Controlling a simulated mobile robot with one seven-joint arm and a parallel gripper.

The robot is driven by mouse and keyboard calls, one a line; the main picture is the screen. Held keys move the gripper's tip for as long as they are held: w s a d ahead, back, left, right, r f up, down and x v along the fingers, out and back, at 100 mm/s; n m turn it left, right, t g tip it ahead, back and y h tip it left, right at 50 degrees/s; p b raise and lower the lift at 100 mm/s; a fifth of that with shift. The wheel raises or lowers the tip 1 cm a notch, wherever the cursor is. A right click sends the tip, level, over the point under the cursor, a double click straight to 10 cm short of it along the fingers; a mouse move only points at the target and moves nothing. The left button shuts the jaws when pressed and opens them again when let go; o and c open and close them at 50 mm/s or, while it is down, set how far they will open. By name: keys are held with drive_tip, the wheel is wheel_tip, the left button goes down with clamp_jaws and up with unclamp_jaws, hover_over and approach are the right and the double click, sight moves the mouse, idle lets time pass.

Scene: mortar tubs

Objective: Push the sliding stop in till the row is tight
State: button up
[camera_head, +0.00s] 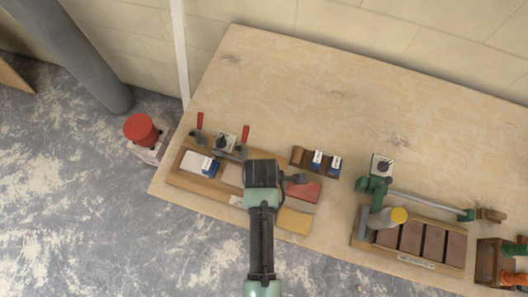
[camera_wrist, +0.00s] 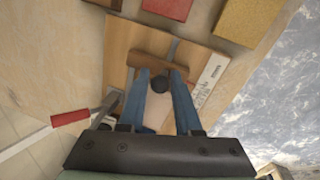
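In the wrist view, a brown wooden crosspiece (camera_wrist: 152,62) lies across a light wooden tray (camera_wrist: 118,42), with a grey metal strip beyond it. It looks like the sliding stop. A round black knob (camera_wrist: 160,84) shows between the fingertips of my gripper (camera_wrist: 161,76). The blue fingers are apart, with gaps beside the knob; I cannot tell whether they touch the crosspiece. In the head view my gripper (camera_head: 262,175) is over the left tray (camera_head: 180,181) and hides the crosspiece. A red block (camera_head: 304,191) is right of my gripper, and a white-and-blue piece (camera_head: 202,165) is to its left.
Red-handled clamps (camera_head: 245,133) stand along the tray's back edge. A yellow block (camera_head: 295,220) lies in front, and a small wooden holder (camera_head: 300,157) with blue-and-white pieces stands behind. A fixture with brown tiles (camera_head: 411,236) stands right. The table's back is clear.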

clamp_jaws()
drive_tip(key=shift+w+a, duration=0.25)
drive_tip(key=shift+a, duration=0.45)
drive_tip(key=shift+w+a, duration=0.2)
drive_tip(key=shift+a, duration=0.5)
drive_tip(key=shift+w+a, duration=0.25)
drive_tip(key=shift+a, duration=0.45)
drive_tip(key=shift+o, duration=1)
unclamp_jaws()
wheel_tip(320, 180, up, 13)
drive_tip(key=s, duration=0.2)
drive_tip(key=shift+s+a+f+b, duration=0.15)
drive_tip(key=shift+s+b, duration=0.1)
drive_tip(key=shift+b, duration=0.05)
